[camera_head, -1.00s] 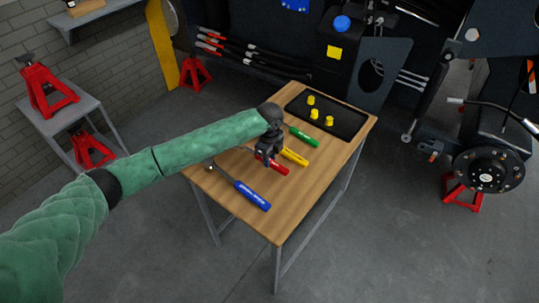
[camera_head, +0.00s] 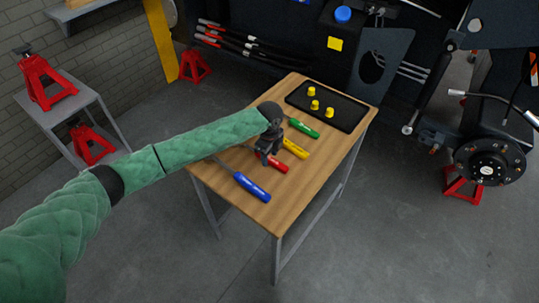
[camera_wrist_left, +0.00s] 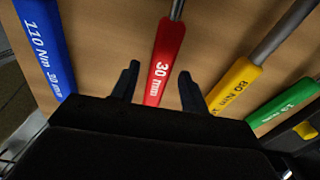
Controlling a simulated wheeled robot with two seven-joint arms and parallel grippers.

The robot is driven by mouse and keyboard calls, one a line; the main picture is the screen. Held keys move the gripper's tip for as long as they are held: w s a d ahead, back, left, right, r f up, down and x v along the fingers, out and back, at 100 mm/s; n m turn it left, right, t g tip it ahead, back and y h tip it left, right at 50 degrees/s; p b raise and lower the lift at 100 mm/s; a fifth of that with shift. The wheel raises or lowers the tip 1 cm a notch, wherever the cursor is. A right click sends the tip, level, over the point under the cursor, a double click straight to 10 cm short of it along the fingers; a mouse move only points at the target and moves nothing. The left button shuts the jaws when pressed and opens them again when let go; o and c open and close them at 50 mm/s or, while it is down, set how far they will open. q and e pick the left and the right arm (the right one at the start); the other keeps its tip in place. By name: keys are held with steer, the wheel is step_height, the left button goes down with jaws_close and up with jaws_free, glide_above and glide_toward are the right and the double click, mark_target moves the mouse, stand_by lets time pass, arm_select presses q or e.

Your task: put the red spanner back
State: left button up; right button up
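The red spanner (camera_head: 280,167) lies on the wooden table (camera_head: 315,184), its handle partly hidden by my left gripper in the head view. My left gripper (camera_head: 265,160) is over this handle. In the left wrist view, my left gripper (camera_wrist_left: 157,82) is open, with one dark finger on each side of the red handle (camera_wrist_left: 164,62), marked "30 mm". The fingers look apart from the handle; their height above it is hard to tell. My right gripper is not in view.
A blue spanner (camera_head: 252,187) lies left of the red one; yellow (camera_head: 295,149) and green (camera_head: 303,128) ones lie to its right. A black tray (camera_head: 345,112) with yellow pieces (camera_head: 315,105) sits at the table's far end. The table's near end is clear.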

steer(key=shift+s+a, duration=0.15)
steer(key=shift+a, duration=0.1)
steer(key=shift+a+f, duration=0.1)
arm_select(q)
steer(key=shift+r, duration=0.25)
step_height(320, 180, up, 6)
steer(key=shift+f+b, duration=0.2)
steer(key=shift+b, duration=1)
steer(key=shift+r, duration=0.85)
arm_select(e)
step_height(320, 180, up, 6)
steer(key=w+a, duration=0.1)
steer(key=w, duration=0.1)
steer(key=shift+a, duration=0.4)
